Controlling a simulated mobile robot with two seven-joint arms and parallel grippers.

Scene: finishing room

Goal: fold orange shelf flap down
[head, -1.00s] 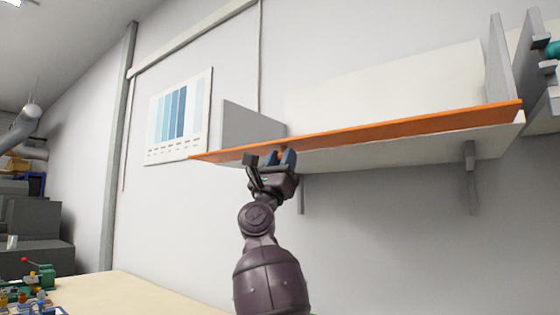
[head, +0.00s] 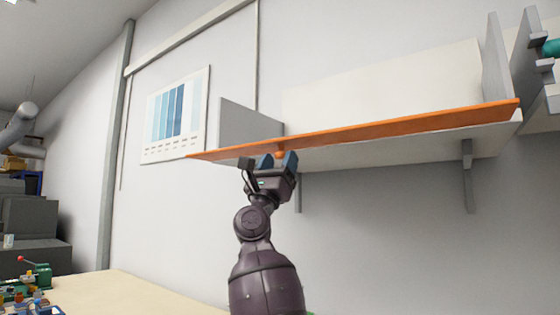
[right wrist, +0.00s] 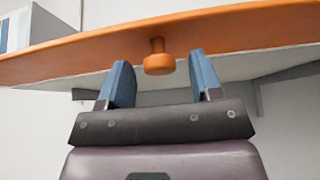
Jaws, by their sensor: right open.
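The orange shelf flap (head: 400,128) runs along the front edge of the white shelf (head: 400,150) and shows in the head view as a long, thin, tapering band. I see it from below, and its exact tilt is hard to tell. A small orange knob (head: 280,154) hangs from its underside near the left end. My right gripper (head: 277,161) is open just below the flap. In the right wrist view the flap (right wrist: 230,32) spans the top, and the knob (right wrist: 158,62) sits between the two blue fingertips (right wrist: 160,70), with a gap on each side. My left gripper is not in view.
A grey divider (head: 248,125) and a white back panel (head: 385,85) stand on the shelf. Brackets (head: 467,175) hold it from below. A colour chart (head: 175,115) hangs on the wall. A bench (head: 125,295) lies below left. Wall space under the shelf is clear.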

